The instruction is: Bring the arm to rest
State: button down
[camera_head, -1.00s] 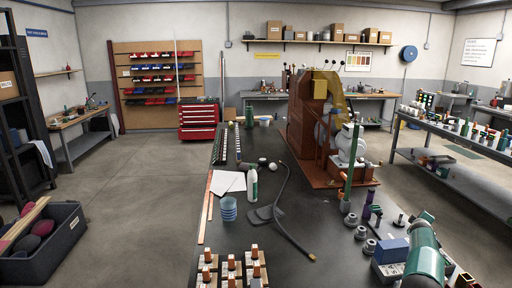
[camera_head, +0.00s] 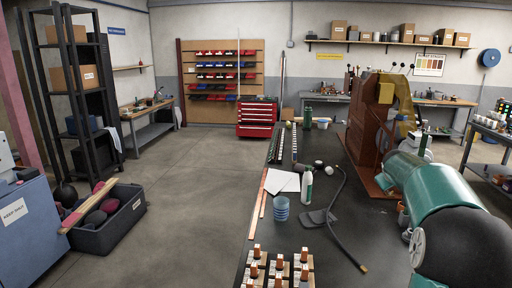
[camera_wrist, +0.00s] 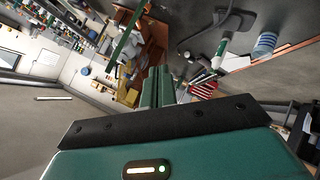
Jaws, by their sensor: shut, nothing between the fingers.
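My arm is a thick teal-green link with a dark end, reaching in at the right side of the head view, over the right part of the dark workbench (camera_head: 290,222). My gripper's fingers do not show clearly in the head view. In the wrist view my gripper (camera_wrist: 158,72) has its two green fingers side by side, shut and empty. Nothing is seen touching the fingers. The wrist picture is tilted, with the bench and room behind the fingers.
The bench holds a blue striped cup (camera_head: 281,209), a white-green bottle (camera_head: 306,186), a black hose (camera_head: 340,215) and several small orange-topped pieces. Left are a bin (camera_head: 112,236) and a blue cabinet (camera_head: 30,235). The floor between is clear.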

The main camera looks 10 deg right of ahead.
jog(key=s+a+r+y, duration=0.2)
jog(key=s+a, duration=0.5)
jog(key=a, duration=0.5)
jog(key=s+a+r+y, duration=0.1)
jog(key=s+a, duration=0.7)
jog(key=a, duration=0.4)
jog(key=s+a+f+g+y, duration=0.1)
jog(key=s+a+f, duration=0.1)
jog(key=s+a, duration=0.3)
jog(key=s+a+f+y, duration=0.1)
jog(key=s+a+f, duration=0.2)
jog(key=s, duration=0.6)
jog(key=s+a+f+m+g+y, duration=0.1)
jog(key=s+a+f+y, duration=0.1)
jog(key=s+a, duration=0.5)
jog(key=shift+s+a+f+g, duration=0.15)
jog(key=shift+a+f+g, duration=0.2)
jog(key=shift+f, duration=0.4)
